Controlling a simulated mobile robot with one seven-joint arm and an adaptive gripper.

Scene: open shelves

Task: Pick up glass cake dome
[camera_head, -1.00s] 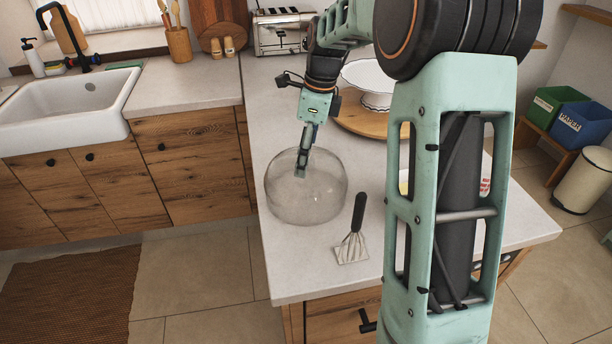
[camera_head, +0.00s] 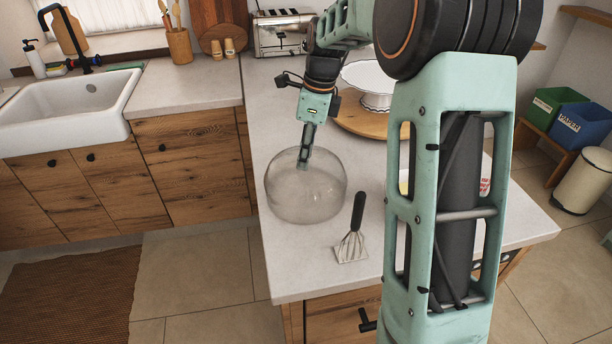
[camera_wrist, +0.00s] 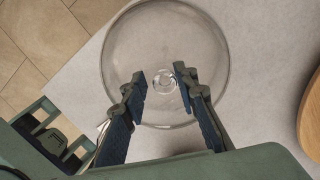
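The glass cake dome (camera_head: 306,195) is clear and stands upright on the pale countertop (camera_head: 290,265). My gripper (camera_head: 304,162) points down at the top of the dome. In the wrist view the dome (camera_wrist: 165,40) lies beneath my gripper (camera_wrist: 162,78). The two fingers are apart, with the round glass knob (camera_wrist: 165,84) showing between and beyond their tips. I see no finger contact with the knob, and the exact gap in height cannot be told.
A whisk-like turner with a black handle (camera_head: 358,212) lies in front of the dome. A white cake stand (camera_head: 372,82) sits on a round wooden board (camera_head: 350,118) to the right. A toaster (camera_head: 283,32) stands behind. The counter left of the turner is clear.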

